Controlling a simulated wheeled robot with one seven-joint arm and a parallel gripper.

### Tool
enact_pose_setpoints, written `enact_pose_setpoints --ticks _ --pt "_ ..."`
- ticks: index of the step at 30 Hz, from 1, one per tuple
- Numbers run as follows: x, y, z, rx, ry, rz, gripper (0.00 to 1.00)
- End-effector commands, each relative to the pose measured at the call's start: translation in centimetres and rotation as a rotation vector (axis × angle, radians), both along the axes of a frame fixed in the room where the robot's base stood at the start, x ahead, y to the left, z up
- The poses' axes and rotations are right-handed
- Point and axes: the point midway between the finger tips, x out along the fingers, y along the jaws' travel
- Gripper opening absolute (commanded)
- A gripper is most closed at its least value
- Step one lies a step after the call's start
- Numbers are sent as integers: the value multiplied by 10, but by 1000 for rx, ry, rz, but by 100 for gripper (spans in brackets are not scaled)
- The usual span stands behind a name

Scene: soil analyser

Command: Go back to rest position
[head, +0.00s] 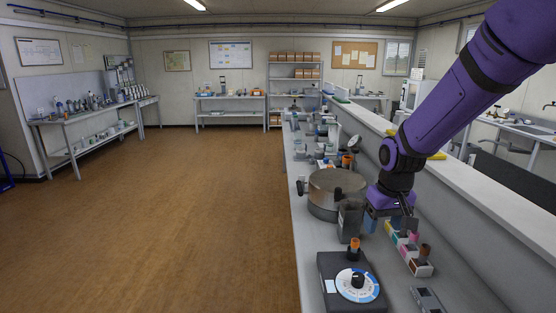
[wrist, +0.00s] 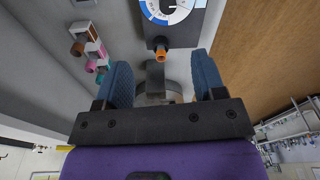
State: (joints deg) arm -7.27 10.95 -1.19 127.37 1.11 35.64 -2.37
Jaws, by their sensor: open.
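My gripper (head: 388,218) hangs from the purple arm over the bench, close to the round metal vessel. In the wrist view its two blue fingers (wrist: 163,72) stand apart with nothing held between them. The black soil analyser (head: 335,298) with a white and blue dial (head: 357,284) sits on the bench nearer the camera. An orange-topped vial (head: 354,245) stands upright at its far edge. The vial also shows in the wrist view (wrist: 161,46), beyond the fingertips and apart from them.
A row of coloured sample holders (head: 410,250) lies right of the analyser. The round metal vessel (head: 324,195) and a grey block (head: 349,218) stand close to my gripper. A raised ledge (head: 460,180) runs along the bench's right side. The brown floor (head: 200,200) at left is clear.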

Motion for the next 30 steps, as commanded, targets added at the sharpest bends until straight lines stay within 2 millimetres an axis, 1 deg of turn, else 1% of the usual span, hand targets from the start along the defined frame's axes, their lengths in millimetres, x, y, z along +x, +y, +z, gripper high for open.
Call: enact_pose_setpoints --ticks 1,6,11,15,18,24,30 --pt "-9 -4 18 4 -23 -7 63" --pt "-41 -13 62 11 -75 -27 63" --pt "-75 -22 97 17 -127 -47 63" --pt "-107 -29 123 19 -172 -63 63" --pt "-131 -34 138 22 -203 -74 63" --pt "-180 -41 160 23 -266 -97 63" --pt "-224 -46 171 23 -323 -120 63"
